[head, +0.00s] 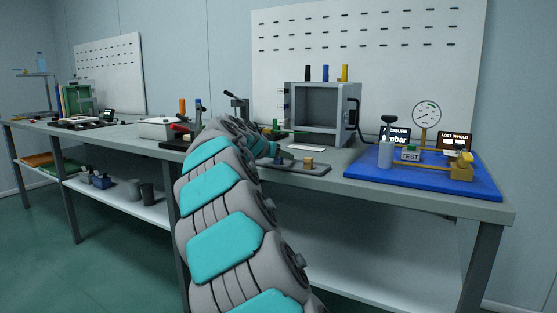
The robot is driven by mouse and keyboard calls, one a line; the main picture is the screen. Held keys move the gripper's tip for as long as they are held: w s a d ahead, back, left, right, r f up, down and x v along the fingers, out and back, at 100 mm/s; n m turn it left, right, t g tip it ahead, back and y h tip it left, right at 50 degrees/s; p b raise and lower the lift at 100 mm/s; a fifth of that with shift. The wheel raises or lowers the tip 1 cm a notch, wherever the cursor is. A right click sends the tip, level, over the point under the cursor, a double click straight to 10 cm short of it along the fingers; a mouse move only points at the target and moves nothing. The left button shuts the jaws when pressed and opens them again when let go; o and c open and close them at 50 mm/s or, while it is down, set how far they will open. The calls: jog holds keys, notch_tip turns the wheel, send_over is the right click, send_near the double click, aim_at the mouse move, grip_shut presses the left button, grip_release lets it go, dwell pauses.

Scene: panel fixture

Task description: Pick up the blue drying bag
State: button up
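I cannot pick out the blue drying bag for certain; my arm hides part of the bench. My gripper (279,156) is small and partly hidden at the end of my arm, low over the near edge of a grey tray (318,170) in front of the cabinet. Its fingers are too small to tell open from shut, or whether anything is between them. A small tan block (308,163) is on the tray, to the right of the gripper and apart from it.
A grey cabinet (287,108) stands behind the tray, with a dark handle on its right side. To the right, a blue board (430,183) carries a gauge (426,114), brass fittings and displays. Tools and a white box (158,128) crowd the bench left of my arm.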

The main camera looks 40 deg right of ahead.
grip_shut()
jog(key=shift+r, duration=0.1)
dwell(0.5)
